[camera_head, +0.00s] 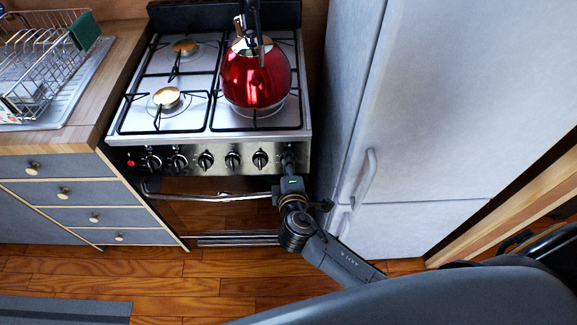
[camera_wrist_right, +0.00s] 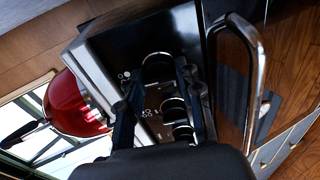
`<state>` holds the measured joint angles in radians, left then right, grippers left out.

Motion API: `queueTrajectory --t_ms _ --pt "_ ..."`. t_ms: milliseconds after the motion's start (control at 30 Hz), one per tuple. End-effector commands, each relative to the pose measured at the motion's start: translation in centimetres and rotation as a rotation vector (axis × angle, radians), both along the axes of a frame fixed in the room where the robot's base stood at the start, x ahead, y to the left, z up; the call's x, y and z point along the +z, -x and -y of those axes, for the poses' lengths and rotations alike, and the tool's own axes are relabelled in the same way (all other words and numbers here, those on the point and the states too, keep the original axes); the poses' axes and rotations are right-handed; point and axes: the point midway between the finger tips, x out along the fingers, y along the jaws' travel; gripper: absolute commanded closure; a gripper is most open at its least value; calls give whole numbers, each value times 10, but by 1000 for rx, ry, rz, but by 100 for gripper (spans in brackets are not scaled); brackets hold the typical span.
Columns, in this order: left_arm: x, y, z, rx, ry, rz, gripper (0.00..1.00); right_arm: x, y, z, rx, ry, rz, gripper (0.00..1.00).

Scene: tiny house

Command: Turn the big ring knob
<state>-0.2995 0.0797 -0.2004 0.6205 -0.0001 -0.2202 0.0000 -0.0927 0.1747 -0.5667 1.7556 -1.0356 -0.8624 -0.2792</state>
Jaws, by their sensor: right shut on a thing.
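The stove's front panel (camera_head: 218,170) carries a row of ring-like knobs, with one dark knob (camera_head: 259,160) just left of my right gripper (camera_head: 288,161). The gripper is at the right end of the row, pointing at the panel, and hides the knob there in the head view. In the right wrist view, the nearest and largest ring knob (camera_wrist_right: 158,60) is between the two dark fingers, and the right gripper (camera_wrist_right: 155,88) is shut on it. How far this knob is turned is unclear. My left gripper is not in view.
The oven's handle bar (camera_head: 215,197) runs below the knobs, close to my right gripper. The fridge (camera_head: 410,120) is close on the right. Drawers (camera_head: 75,195) stand at left.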

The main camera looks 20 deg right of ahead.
Motion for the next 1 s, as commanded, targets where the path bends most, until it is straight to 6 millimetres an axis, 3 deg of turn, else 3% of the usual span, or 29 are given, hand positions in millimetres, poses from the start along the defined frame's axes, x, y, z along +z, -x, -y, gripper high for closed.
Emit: queueTrajectory --t_ms 400,433,533,833,1000 --pt "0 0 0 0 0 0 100 -1 0 0 -3 -9 0 96" --pt "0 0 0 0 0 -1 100 -1 0 0 -2 -8 0 59" --pt "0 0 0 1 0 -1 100 -1 0 0 -2 -8 0 42" --pt "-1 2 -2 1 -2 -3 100 0 1 0 -2 -6 0 42" --pt "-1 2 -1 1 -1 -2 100 4 16 -4 0 -8 -1 42"
